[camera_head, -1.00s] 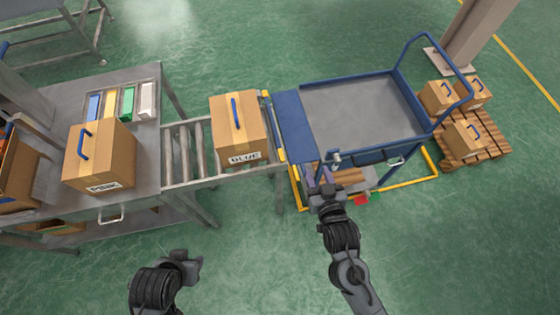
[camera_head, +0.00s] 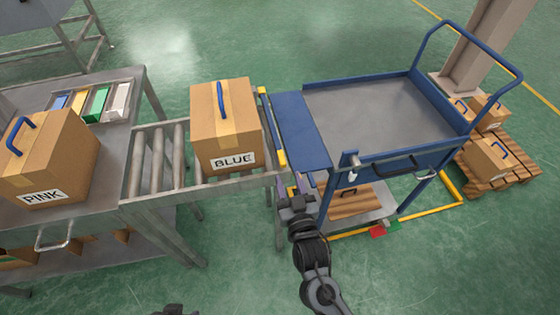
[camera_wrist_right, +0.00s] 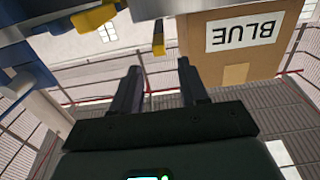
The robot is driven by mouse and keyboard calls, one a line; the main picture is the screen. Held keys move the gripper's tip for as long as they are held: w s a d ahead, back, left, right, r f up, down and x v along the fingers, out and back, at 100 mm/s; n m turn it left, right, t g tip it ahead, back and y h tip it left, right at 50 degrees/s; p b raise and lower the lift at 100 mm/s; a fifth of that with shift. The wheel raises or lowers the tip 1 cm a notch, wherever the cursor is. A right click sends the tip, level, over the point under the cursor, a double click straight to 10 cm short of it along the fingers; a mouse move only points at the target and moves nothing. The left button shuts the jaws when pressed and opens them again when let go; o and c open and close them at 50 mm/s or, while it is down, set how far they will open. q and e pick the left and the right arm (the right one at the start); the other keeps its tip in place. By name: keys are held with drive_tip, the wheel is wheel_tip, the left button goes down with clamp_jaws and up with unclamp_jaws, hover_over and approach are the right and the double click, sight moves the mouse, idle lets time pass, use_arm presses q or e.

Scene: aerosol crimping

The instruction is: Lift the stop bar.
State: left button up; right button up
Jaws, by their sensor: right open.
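The stop bar (camera_head: 271,128) is a narrow bar with yellow parts across the cart end of the roller conveyor, beside the box marked BLUE (camera_head: 226,125). My right gripper (camera_head: 292,187) is open below the bar's near end, with its fingers pointing up toward it. In the right wrist view, the two dark fingers (camera_wrist_right: 160,82) stand apart and nothing is between their pads. A yellow tab (camera_wrist_right: 158,40) shows beyond the fingertips, in line with the gap. I cannot tell whether it belongs to the stop bar. Of my left arm only a dark piece (camera_head: 175,310) shows at the bottom edge.
The blue cart (camera_head: 380,110) stands right of the conveyor (camera_head: 160,160), with a blue flap (camera_head: 300,130) toward it. The box marked PINK (camera_head: 50,165) is on the left table. Boxes rest on a pallet (camera_head: 505,180) at right.

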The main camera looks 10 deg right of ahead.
sight(279, 150)
drive_tip(key=w+b, duration=0.1)
drive_tip(key=w, duration=0.2)
drive_tip(key=w+b, duration=0.1)
drive_tip(key=w, duration=0.3)
drive_tip(key=w+a+b, duration=0.1)
drive_tip(key=w, duration=0.2)
drive_tip(key=shift+w+a, duration=0.1)
drive_tip(key=shift+w, duration=0.3)
drive_tip(key=shift+c, duration=0.2)
clamp_jaws()
